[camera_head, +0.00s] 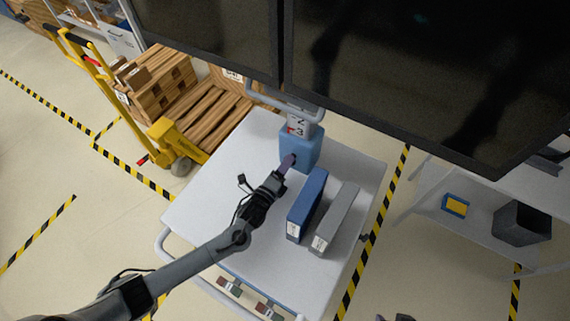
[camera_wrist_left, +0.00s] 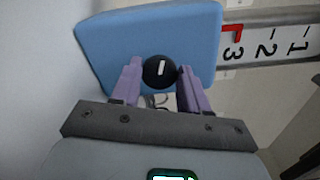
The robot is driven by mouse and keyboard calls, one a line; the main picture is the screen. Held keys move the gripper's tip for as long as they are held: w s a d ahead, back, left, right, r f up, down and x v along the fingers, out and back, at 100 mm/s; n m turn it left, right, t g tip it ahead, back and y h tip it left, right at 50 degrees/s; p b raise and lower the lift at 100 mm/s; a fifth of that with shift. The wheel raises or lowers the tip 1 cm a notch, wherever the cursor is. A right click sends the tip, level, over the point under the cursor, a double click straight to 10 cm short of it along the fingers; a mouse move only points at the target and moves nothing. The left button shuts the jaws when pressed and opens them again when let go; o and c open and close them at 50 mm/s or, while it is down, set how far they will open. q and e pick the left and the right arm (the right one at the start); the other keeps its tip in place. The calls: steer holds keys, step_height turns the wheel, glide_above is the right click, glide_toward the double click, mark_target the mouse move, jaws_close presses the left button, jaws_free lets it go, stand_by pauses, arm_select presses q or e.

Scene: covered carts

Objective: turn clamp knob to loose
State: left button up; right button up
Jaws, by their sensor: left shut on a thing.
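The clamp is a light blue block (camera_head: 308,150) on the cart, below a white scale strip (camera_head: 300,119) marked 1, 2, 3. In the left wrist view the block (camera_wrist_left: 120,35) carries a round black knob (camera_wrist_left: 160,72) with a white line that points nearly straight up. A red pointer (camera_wrist_left: 231,33) sits beside the 3 on the scale (camera_wrist_left: 268,48). My left gripper (camera_head: 290,160) is at the block's near left side. Its purple fingers (camera_wrist_left: 160,78) are shut on the knob, one on each side. Two dark tips at the head view's bottom edge look like my right gripper (camera_head: 394,318), mostly cut off.
A blue binder (camera_head: 307,205) and a grey binder (camera_head: 335,218) stand on the white cart top (camera_head: 205,205) right of my left gripper. Large dark panels (camera_head: 430,70) hang over the back right. A yellow pallet jack (camera_head: 175,138) with boxes stands behind left.

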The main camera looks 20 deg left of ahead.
arm_select(q)
steer(key=n, duration=0.4)
steer(key=shift+n, duration=0.3)
steer(key=n, duration=0.4)
steer(key=shift+f+n, duration=0.2)
steer(key=shift+n, duration=0.2)
steer(key=o, duration=1)
steer(key=shift+s, duration=0.1)
steer(key=s, duration=0.3)
steer(key=s+a, duration=0.1)
steer(key=s, duration=0.5)
steer(key=shift+s+a, duration=0.25)
steer(key=shift+s, duration=0.5)
